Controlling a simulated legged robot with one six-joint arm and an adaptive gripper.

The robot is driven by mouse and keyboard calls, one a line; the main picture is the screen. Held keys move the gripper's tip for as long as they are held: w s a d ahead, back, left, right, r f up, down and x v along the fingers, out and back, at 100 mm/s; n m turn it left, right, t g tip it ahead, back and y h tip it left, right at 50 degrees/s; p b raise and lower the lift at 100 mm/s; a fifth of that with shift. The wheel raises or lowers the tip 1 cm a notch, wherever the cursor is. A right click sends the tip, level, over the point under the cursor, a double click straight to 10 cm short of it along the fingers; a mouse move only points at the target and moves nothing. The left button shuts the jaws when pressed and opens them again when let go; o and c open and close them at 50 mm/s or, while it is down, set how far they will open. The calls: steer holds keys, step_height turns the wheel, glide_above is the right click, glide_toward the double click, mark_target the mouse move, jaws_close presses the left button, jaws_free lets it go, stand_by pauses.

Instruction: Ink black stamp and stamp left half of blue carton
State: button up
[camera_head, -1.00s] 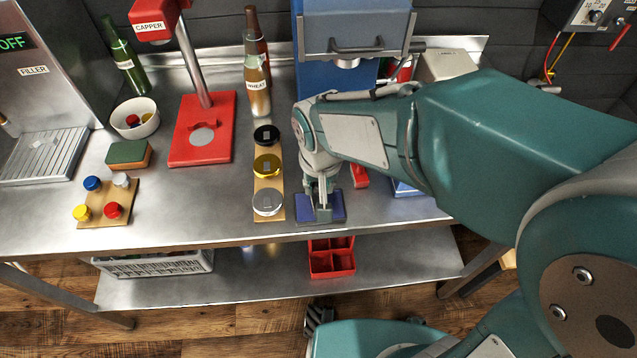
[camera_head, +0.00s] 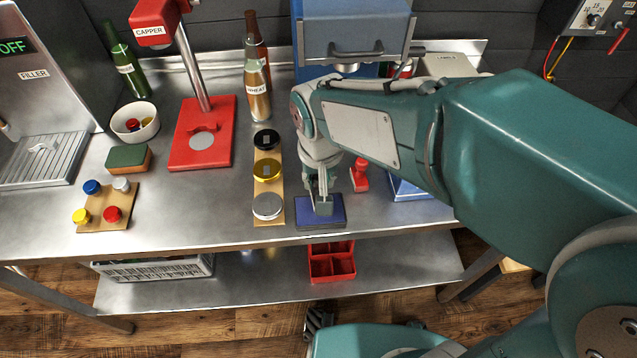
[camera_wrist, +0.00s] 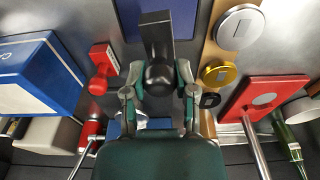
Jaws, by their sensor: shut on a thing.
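My gripper (camera_head: 318,184) is shut on the black stamp (camera_wrist: 157,38), which fills the space between the fingers in the wrist view (camera_wrist: 160,80). In the head view the stamp's dark block (camera_head: 323,208) is over the back middle of the blue ink pad (camera_head: 308,217). The front of the pad is bare; I cannot tell whether the stamp touches it or hangs just above. The blue carton (camera_head: 405,190) is right of the pad, mostly hidden by my arm; its white-marked top shows in the wrist view (camera_wrist: 40,70).
A red stamp (camera_head: 360,176) stands between pad and carton. Left of the pad, a wooden strip (camera_head: 268,219) holds black, gold and silver discs. The red capper (camera_head: 202,145) is further left. A blue machine (camera_head: 352,30) stands behind my gripper.

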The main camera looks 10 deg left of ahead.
steer(key=shift+r, duration=1.85)
steer(key=shift+w, duration=0.1)
